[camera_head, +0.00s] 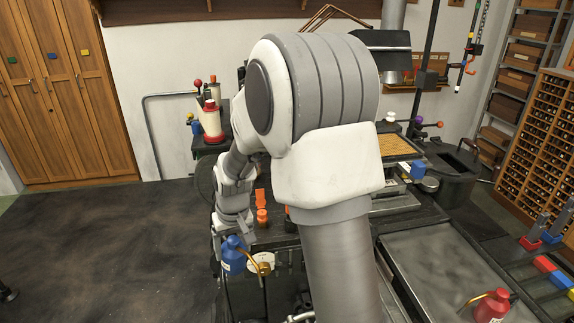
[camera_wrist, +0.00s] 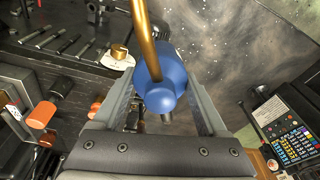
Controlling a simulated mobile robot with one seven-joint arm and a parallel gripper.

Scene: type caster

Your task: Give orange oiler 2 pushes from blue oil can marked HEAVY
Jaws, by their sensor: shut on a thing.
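My gripper (camera_wrist: 163,100) is shut on the blue oil can (camera_wrist: 160,72), with one finger on each side of its body. The can's copper spout rises toward the top of the wrist view. In the head view the blue oil can (camera_head: 233,258) hangs at the near left edge of the dark bench, below my wrist. No HEAVY mark is readable. An orange object (camera_head: 262,207), possibly the orange oiler, stands on the bench behind and right of the can. In the wrist view an orange cylinder with a dark end (camera_wrist: 43,111) lies to the left, apart from my gripper.
A red-and-white can (camera_head: 212,122) stands at the back. A calculator-like keypad (camera_wrist: 290,138) shows at the right of the wrist view. Open floor (camera_head: 110,240) lies left of the bench.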

